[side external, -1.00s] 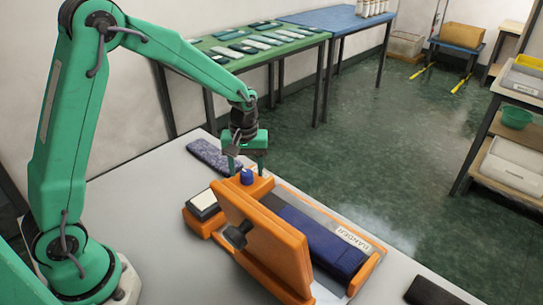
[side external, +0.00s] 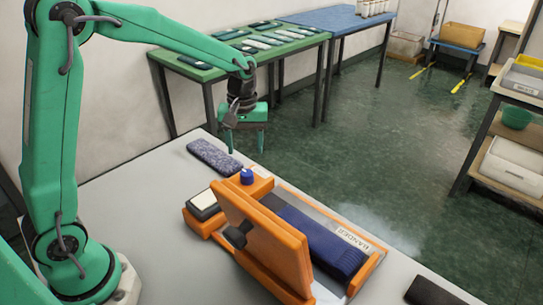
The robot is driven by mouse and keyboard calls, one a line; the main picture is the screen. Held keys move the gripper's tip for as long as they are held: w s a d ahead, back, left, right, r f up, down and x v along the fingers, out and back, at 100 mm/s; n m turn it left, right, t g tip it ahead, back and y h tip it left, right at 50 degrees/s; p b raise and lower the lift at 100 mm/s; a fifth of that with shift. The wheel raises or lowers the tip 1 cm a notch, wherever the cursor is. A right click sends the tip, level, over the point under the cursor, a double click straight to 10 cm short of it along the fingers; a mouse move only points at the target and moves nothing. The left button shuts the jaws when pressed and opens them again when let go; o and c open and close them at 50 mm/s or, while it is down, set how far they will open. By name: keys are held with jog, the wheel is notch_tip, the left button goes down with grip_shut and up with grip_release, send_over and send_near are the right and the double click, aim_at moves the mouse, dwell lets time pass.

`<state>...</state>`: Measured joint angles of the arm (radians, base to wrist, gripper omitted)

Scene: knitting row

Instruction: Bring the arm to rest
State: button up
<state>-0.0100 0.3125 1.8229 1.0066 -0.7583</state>
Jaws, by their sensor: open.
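My gripper (side external: 246,150) hangs from my green arm with its fingers pointing down. It is open, and I see nothing between the fingers. It is above the far edge of the grey work table (side external: 140,190), apart from everything on it. Below and in front of it stands the orange fixture (side external: 262,240) with a tilted orange plate and a dark knob. A blue knob (side external: 247,177) sits at the fixture's back corner. A dark blue knitted piece (side external: 322,243) lies in the fixture beside a white printed label (side external: 353,239).
A speckled dark pad (side external: 214,155) lies on the table behind the fixture. A black item (side external: 435,292) lies at the front right. A green table (side external: 240,55) with several flat pieces and a blue table (side external: 335,18) stand behind. Shelving with bins (side external: 515,160) stands right.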

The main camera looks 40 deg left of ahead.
jog(key=s+r+m+t, duration=0.2)
jog(key=s+r+m, duration=0.2)
jog(key=s, duration=0.6)
jog(key=s+r+m+t, duration=0.3)
jog(key=s+r, duration=0.3)
jog(key=s, duration=0.5)
jog(key=shift+d+r+m+t, duration=0.2)
jog(key=shift+m+t, duration=0.1)
jog(key=shift+m, duration=0.6)
